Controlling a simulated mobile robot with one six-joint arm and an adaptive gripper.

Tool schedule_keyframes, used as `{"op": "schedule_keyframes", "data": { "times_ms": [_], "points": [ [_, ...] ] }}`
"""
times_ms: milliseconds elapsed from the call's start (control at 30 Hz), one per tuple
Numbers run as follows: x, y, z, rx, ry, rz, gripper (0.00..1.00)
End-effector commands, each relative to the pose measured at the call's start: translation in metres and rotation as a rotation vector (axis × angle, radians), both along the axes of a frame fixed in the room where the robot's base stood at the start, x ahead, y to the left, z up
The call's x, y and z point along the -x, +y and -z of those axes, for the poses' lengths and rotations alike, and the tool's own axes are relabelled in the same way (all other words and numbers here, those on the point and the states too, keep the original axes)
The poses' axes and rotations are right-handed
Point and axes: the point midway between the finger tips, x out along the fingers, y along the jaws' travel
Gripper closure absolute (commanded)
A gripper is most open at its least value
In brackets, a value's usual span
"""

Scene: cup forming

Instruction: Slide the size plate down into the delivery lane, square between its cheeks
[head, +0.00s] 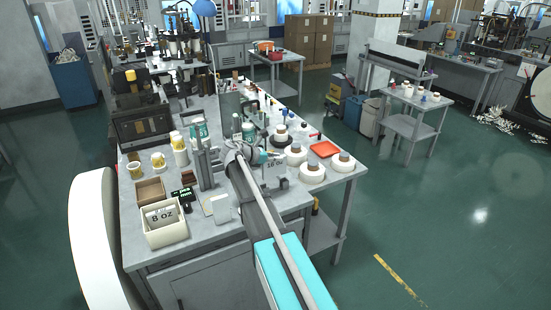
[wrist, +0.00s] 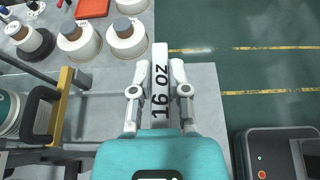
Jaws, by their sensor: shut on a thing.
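The size plate (wrist: 160,55) is white with black "16 oz" lettering. It stands between the two fingers of my gripper (wrist: 159,75) in the wrist view, which is shut on it. In the head view the plate (head: 274,171) shows lettering-side out at my gripper (head: 262,160), over the front part of the bench. The delivery lane and its cheeks cannot be made out clearly in either view, so I cannot tell whether the plate is between them.
White rolls with brown cores (head: 312,173) stand on the bench right of the plate, near an orange-red tray (head: 324,149). A cream bin holding an "8 oz" plate (head: 164,223) stands at the front left. A yellow bar with a black handle (wrist: 62,105) lies left of my gripper.

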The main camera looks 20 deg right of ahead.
Motion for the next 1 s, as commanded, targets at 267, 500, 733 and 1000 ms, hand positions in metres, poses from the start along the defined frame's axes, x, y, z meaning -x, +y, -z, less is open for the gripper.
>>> {"op": "schedule_keyframes", "data": {
  "times_ms": [267, 500, 733, 1000],
  "points": [
    [0.0, 0.0, -0.024, 0.0, 0.0, 0.0, 1.0],
    [0.0, 0.0, -0.029, 0.0, 0.0, 0.0, 1.0],
    [0.0, -0.001, -0.029, 0.0, 0.0, 0.001, 1.0],
    [0.0, -0.001, -0.029, 0.0, 0.0, 0.001, 1.0]
  ]
}}
